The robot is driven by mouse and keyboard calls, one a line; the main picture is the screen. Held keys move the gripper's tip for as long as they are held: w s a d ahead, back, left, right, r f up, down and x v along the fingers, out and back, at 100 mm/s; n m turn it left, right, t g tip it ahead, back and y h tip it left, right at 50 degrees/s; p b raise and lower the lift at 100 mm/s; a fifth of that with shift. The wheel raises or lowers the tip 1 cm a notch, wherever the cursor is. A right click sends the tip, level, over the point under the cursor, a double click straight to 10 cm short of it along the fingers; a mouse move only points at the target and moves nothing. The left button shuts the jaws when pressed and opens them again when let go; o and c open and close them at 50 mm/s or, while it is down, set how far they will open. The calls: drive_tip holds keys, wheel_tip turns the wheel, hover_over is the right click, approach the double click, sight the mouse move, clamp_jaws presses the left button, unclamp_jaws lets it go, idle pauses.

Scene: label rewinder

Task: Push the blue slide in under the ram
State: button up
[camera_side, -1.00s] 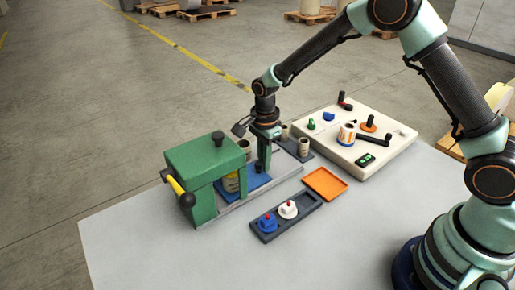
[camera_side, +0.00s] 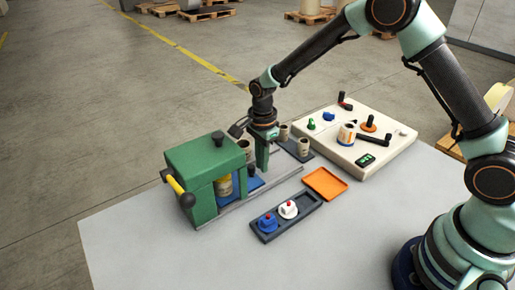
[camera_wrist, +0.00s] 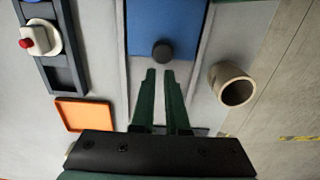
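The blue slide (camera_side: 256,183) lies in its grey channel, its left part inside the green press frame (camera_side: 205,165). A pale core with a yellow band (camera_side: 224,186) stands on it within the frame. In the wrist view the slide (camera_wrist: 165,22) fills the top middle, with a dark round knob (camera_wrist: 163,51) near its near edge. My gripper (camera_wrist: 159,72) has its two green fingers close together, seemingly shut and empty, tips just behind the knob. I cannot tell whether they touch it. In the side view my gripper (camera_side: 262,168) points down at the slide's right end. The ram is hidden.
A dark tray (camera_side: 296,226) with a blue and a white piece lies in front, beside an orange tray (camera_side: 325,184). A cream panel (camera_side: 375,130) with knobs and levers stands at right. Cores, one (camera_wrist: 233,85) close by, stand behind the channel.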

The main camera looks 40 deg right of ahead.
drive_tip(key=shift+d, duration=0.35)
drive_tip(key=shift+r, duration=0.15)
wheel_tip(320, 180, up, 7)
idle(0.4)
drive_tip(key=s+d+r+n+t, duration=0.1)
drive_tip(key=s+d+r+n, duration=0.15)
drive_tip(key=r+n, duration=0.2)
drive_tip(key=s+d+r+n+t, duration=0.1)
drive_tip(key=s+r+n, duration=0.2)
drive_tip(key=r, duration=0.3)
drive_tip(key=s+d+r+n+t, duration=0.1)
drive_tip(key=s+d+r+n, duration=0.1)
drive_tip(key=s+n, duration=0.3)
drive_tip(key=s+d+r+n+t, duration=0.2)
drive_tip(key=s+r+n, duration=0.1)
drive_tip(key=s+n, duration=0.2)
drive_tip(key=shift+s+d+t, duration=0.15)
drive_tip(key=shift+s+t, duration=0.15)
drive_tip(key=shift+s, duration=0.7)
